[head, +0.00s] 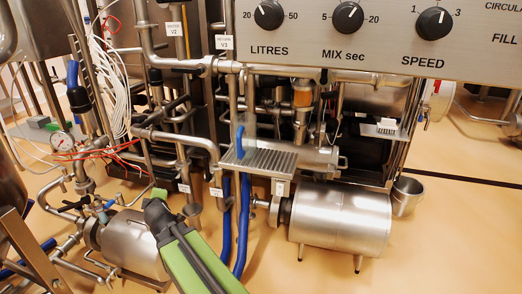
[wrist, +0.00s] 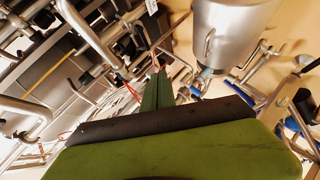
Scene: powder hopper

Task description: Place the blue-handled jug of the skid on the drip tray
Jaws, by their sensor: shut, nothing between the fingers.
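The drip tray (head: 272,163), a slotted metal plate, juts out in the middle of the head view, below the control panel. An upright blue part (head: 239,141) shows at its left end; I cannot tell whether it is the jug's handle or part of the skid. No blue-handled jug can be made out for certain. My green gripper (head: 158,199) is low and left of the tray, apart from it. In the wrist view my gripper (wrist: 158,72) has its fingers together, with nothing held.
Steel motor housings stand on the floor, one right (head: 340,222) and one left (head: 135,243). Blue hoses (head: 243,225) hang below the tray. A metal cup (head: 406,196) stands at the right. Pipes crowd the skid; the floor at far right is clear.

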